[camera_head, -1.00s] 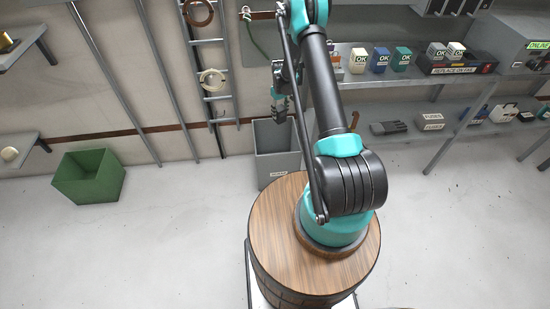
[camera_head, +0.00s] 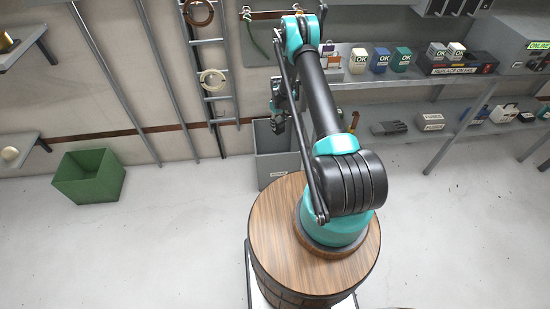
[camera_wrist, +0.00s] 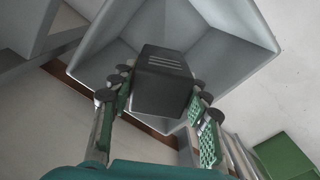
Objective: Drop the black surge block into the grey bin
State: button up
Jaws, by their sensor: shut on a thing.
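The black surge block (camera_wrist: 165,72) fills the middle of the wrist view, with pale slots on its upper face. My gripper (camera_wrist: 160,92) is shut on it, one green-padded finger on each side. The grey bin (camera_wrist: 250,32) lies beyond the block, its open mouth and inner walls around it in the picture. In the head view my gripper (camera_head: 279,120) is over the mouth of the grey bin (camera_head: 276,166). The block is too small and dark there to tell from the gripper.
A green bin (camera_head: 89,176) stands on the floor to the left. Shelves on the right hold several OK-marked blocks (camera_head: 380,60) and a fuses box (camera_head: 431,121). A ladder (camera_head: 213,80) leans on the wall behind. The front floor is clear.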

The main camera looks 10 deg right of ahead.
jog(key=o, duration=1.3)
jog(key=shift+o, duration=0.2)
notch_tip(320, 180, up, 12)
